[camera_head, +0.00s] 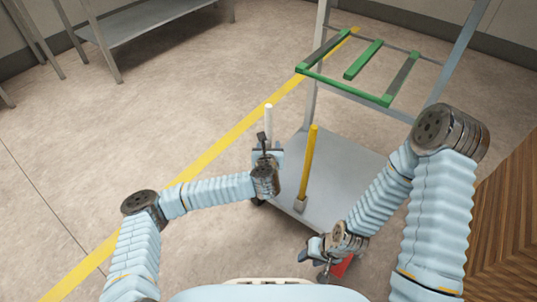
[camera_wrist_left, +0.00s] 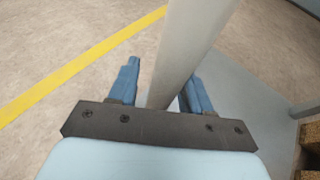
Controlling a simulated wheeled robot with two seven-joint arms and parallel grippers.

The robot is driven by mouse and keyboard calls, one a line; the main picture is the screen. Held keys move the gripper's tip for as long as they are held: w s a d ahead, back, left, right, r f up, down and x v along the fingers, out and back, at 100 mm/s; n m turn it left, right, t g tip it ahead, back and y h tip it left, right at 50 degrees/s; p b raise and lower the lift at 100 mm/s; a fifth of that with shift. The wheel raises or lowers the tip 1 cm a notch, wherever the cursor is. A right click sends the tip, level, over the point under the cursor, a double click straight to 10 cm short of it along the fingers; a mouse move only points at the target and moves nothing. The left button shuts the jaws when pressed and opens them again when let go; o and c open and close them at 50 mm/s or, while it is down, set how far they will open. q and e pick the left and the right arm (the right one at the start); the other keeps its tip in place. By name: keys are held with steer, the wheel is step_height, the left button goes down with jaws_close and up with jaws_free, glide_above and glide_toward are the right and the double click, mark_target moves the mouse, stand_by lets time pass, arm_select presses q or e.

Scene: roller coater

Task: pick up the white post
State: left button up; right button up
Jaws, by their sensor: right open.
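The white post (camera_head: 268,115) stands upright at the left edge of the grey cart platform (camera_head: 350,158). In the left wrist view the white post (camera_wrist_left: 190,40) rises between the two blue fingers of my left gripper (camera_wrist_left: 162,85). A small gap shows between the left finger and the post, and the post partly hides the right finger. In the head view my left gripper (camera_head: 267,153) is at the post's lower part and hides its foot. My right gripper (camera_head: 312,258) is low near the cart's front edge, open, away from the post.
A yellow post (camera_head: 309,165) stands on the cart close to the right of my left gripper. A green frame (camera_head: 345,97) is on the cart's upper rack. A red part (camera_head: 343,266) is beside my right gripper. Open floor lies left, with a yellow line (camera_head: 205,155).

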arm_select(q)
jaws_close()
